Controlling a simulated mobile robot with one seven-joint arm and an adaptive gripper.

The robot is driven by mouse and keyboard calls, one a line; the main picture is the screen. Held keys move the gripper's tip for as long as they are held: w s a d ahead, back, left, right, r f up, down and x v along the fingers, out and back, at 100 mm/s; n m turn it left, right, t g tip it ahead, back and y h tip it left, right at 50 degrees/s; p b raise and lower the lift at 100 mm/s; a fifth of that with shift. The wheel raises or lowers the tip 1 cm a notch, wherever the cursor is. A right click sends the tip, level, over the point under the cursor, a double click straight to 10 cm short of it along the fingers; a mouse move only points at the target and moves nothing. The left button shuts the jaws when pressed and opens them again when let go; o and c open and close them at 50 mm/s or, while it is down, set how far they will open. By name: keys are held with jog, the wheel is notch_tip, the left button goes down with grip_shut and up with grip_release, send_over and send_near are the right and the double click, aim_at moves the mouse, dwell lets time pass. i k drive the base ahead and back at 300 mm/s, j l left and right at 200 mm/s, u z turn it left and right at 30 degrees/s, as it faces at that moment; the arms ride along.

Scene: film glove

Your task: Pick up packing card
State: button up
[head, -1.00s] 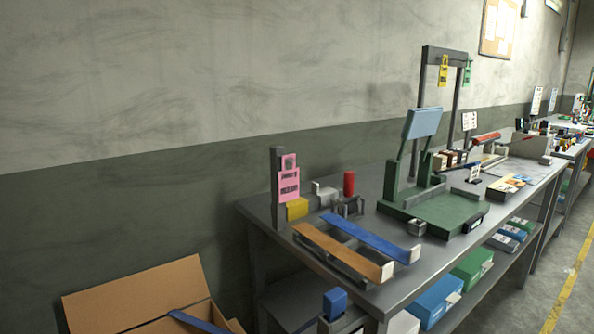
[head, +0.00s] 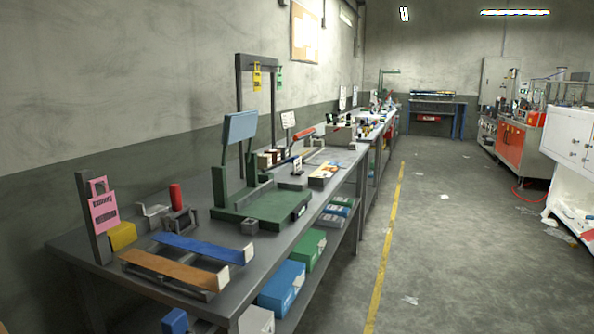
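Several tag-like cards are in the head view, but their print is too small to tell which is the packing card. A pink card (head: 103,207) hangs on a dark upright post (head: 88,213) at the near left end of the workbench (head: 262,266). A yellow card (head: 257,77) and a green card (head: 279,77) hang from the tall dark frame (head: 240,95) farther back. Papers with a yellow-orange print (head: 325,172) lie on the bench behind the green fixture. My gripper is not in view.
On the bench are a green fixture (head: 262,204), an orange strip (head: 172,268), a blue strip (head: 200,247), a yellow block (head: 122,236) and a red cylinder (head: 176,196). Coloured boxes (head: 282,286) fill the lower shelf. The floor aisle (head: 455,250) to the right is mostly clear.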

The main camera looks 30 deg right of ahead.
aim_at(297, 171)
jog(key=i+l+u, duration=0.1)
jog(key=l, duration=0.5)
jog(key=i+l, duration=0.25)
jog(key=l, duration=0.4)
jog(key=i+l+u, duration=0.15)
jog(key=l, duration=0.45)
jog(key=i+l, duration=0.15)
jog(key=l, duration=0.5)
jog(key=i+l+u, duration=0.15)
jog(key=l, duration=1.15)
jog(key=i+l+u, duration=0.15)
jog(key=l, duration=0.5)
jog(key=i+j, duration=0.2)
jog(key=i, duration=0.25)
